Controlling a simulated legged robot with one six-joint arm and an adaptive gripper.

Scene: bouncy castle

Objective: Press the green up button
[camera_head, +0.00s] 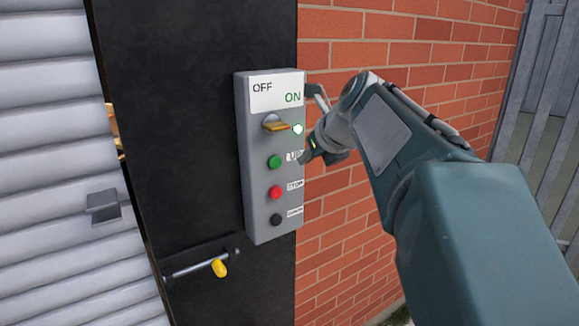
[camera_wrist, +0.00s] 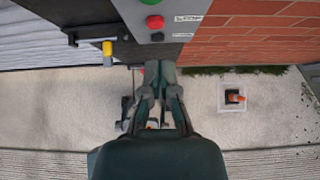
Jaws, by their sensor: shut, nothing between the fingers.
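The green up button (camera_head: 275,161) sits on a grey control box (camera_head: 262,222), above a red stop button (camera_head: 275,192) and a black button (camera_head: 277,220). In the wrist view the green button (camera_wrist: 152,5) is cut by the top edge, with the red button (camera_wrist: 154,22) below it. My gripper (camera_head: 303,157) is just right of the green button in the head view, near the UP label. It is shut and empty. In the wrist view its fingertips (camera_wrist: 162,72) point toward the box. I cannot tell whether it touches the box.
A bolt with a yellow knob (camera_head: 219,268) is at lower left. A brick wall (camera_head: 345,215) stands behind; a roller shutter (camera_head: 60,160) is left.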

